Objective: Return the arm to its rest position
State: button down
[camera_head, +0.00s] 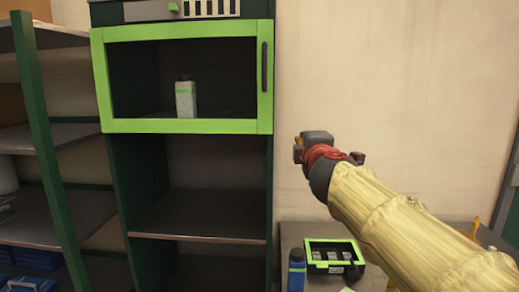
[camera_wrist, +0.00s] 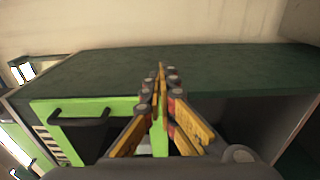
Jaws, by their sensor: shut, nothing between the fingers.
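My arm, in a pale yellow sleeve, reaches up from the lower right of the head view. My gripper (camera_head: 299,148) is at its end, in front of the plain wall and right of the tall dark green cabinet. In the wrist view my gripper (camera_wrist: 160,72) has its orange-yellow fingers together, with nothing between them. Behind the fingers is a dark green top surface (camera_wrist: 230,66) and a green-framed door (camera_wrist: 125,103) with a dark handle.
The tall cabinet has a green-framed compartment (camera_head: 183,126) with a grey-and-green carton (camera_head: 186,100) inside. A green-rimmed case (camera_head: 318,241) and a blue bottle (camera_head: 296,272) stand on a low surface below my arm. Shelving (camera_head: 45,140) stands at the left.

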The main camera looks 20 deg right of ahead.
jog(key=s+d+f+m+g+h, duration=0.35)
jog(key=d+f+m, duration=0.3)
jog(key=f, duration=0.35)
jog(key=s+a+f+m+g+y, duration=0.25)
jog(key=s+f+m+g, duration=0.25)
jog(key=s+f, duration=0.75)
jog(key=s+a+f+m+g+y+p, duration=0.1)
jog(key=s+a+f+y+p, duration=0.1)
jog(key=s+a+f, duration=0.3)
jog(key=s+a+f+m+g+y+p, duration=0.2)
jog(key=s+a+f+y, duration=0.2)
jog(key=s+a, duration=0.6)
notch_tip(320, 180, down, 2)
jog(key=shift+s+a+f, duration=0.15)
jog(key=shift+s+a, duration=0.2)
jog(key=shift+s, duration=0.5)
